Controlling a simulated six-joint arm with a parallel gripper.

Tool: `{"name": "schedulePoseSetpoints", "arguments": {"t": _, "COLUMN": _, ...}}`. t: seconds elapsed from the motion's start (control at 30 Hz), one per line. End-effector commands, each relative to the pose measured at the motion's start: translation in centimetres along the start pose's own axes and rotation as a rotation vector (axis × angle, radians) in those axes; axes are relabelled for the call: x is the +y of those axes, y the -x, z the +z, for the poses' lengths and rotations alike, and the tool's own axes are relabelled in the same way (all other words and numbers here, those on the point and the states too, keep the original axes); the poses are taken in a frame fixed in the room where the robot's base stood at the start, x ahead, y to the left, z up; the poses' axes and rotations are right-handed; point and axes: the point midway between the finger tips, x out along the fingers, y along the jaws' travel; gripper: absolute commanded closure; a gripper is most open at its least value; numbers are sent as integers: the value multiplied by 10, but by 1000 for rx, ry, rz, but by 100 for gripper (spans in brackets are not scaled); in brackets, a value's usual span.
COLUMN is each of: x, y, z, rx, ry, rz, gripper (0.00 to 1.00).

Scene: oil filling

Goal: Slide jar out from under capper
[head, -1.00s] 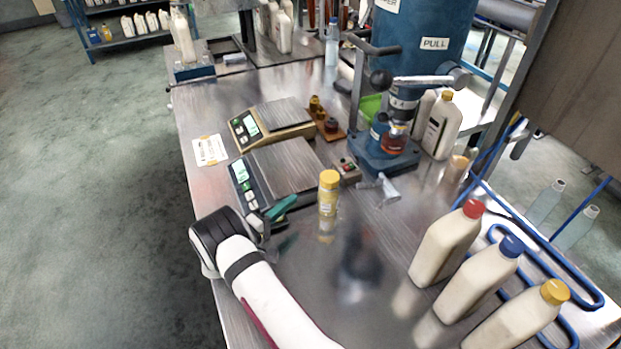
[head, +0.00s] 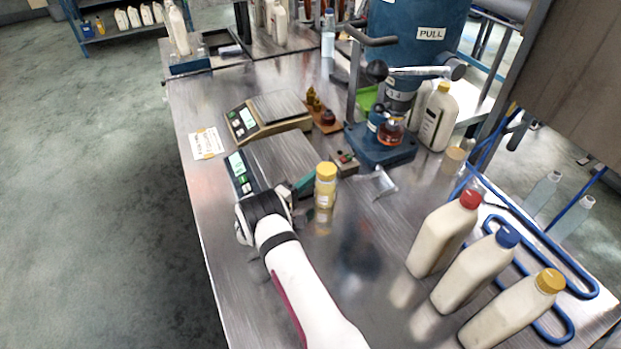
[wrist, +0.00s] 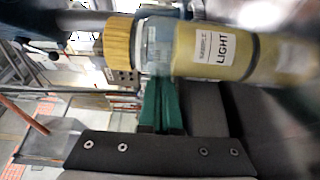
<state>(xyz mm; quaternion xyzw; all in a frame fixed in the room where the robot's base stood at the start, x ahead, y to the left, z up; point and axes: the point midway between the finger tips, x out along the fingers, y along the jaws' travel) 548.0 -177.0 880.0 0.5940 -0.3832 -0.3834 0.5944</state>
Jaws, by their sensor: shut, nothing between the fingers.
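The blue capper (head: 398,95) stands at the back right of the steel table on a blue base (head: 380,152). A small amber-red jar (head: 390,132) sits on that base under the capper head. My gripper (head: 303,184) has green fingers, closed together and empty, low over the table at the front. A yellow-capped sample jar (head: 325,186) stands upright just right of the fingertips. In the wrist view this jar (wrist: 215,50), labelled LIGHT, crosses the top, close to the green fingers (wrist: 162,105). I cannot tell whether they touch it. The capper jar is not clear in the wrist view.
Two scales (head: 275,165) (head: 268,118) lie left of the capper. A small button box (head: 345,164) and a clear bag (head: 374,184) lie before its base. Three large capped bottles (head: 442,235) stand at the right front. A white bottle (head: 437,118) stands right of the capper.

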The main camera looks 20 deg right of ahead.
Motion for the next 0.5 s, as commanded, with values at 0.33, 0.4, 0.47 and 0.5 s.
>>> {"name": "schedulePoseSetpoints", "arguments": {"t": 0.33, "x": 0, "y": 15, "z": 18, "rx": 0, "ry": 0, "rz": 0, "gripper": 100}}
{"name": "schedulePoseSetpoints", "arguments": {"t": 0.4, "x": 0, "y": 15, "z": 18, "rx": 0, "ry": -1, "rz": 0, "gripper": 100}}
{"name": "schedulePoseSetpoints", "arguments": {"t": 0.47, "x": 0, "y": 15, "z": 18, "rx": 0, "ry": -1, "rz": 0, "gripper": 100}}
{"name": "schedulePoseSetpoints", "arguments": {"t": 0.5, "x": 0, "y": 15, "z": 18, "rx": 0, "ry": -1, "rz": 0, "gripper": 100}}
